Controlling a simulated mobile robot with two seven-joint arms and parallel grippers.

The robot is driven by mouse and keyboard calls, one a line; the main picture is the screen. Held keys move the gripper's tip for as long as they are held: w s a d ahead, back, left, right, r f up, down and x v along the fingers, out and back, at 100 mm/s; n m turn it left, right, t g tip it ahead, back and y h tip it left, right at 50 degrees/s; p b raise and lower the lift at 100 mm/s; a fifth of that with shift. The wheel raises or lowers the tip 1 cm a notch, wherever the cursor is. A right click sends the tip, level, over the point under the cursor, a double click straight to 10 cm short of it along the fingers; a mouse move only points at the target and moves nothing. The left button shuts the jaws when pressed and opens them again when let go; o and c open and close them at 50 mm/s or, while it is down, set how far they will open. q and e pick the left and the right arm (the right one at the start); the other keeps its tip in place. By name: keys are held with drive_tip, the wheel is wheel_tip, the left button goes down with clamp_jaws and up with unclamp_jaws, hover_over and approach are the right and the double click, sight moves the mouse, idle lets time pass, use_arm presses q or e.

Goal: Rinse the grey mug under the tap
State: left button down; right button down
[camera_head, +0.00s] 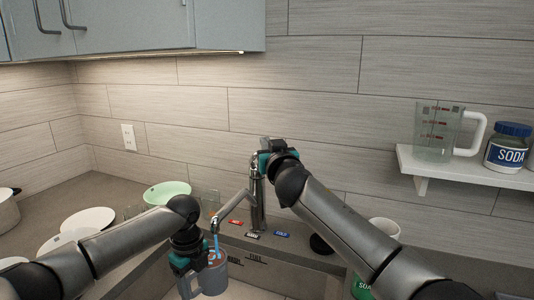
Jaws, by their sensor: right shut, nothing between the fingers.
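The grey mug (212,279) is at the bottom centre, over the sink, with its opening up and something brown showing inside. My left gripper (187,262) is at its left side, shut on it; the fingertips are partly hidden by the wrist. The tap (257,205) stands behind the sink, and its spout (232,208) reaches left over the mug. A blue stream of water (216,244) falls from the spout into the mug. My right gripper (265,158) is shut and empty at the top of the tap; whether it touches the tap is unclear.
A green bowl (167,192), white plates (88,220) and glasses (210,203) stand on the counter at left. A white cup (384,228) is behind my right arm. A wall shelf (460,170) at right holds a measuring jug (437,130) and a soda jar (507,150).

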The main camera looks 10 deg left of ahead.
drive_tip(key=shift+s+d+f, duration=0.1)
drive_tip(key=shift+s+f, duration=0.1)
drive_tip(key=shift+f, duration=0.45)
drive_tip(key=shift+s+d+f, duration=0.15)
drive_tip(key=shift+s+f, duration=0.15)
drive_tip(key=shift+f, duration=0.35)
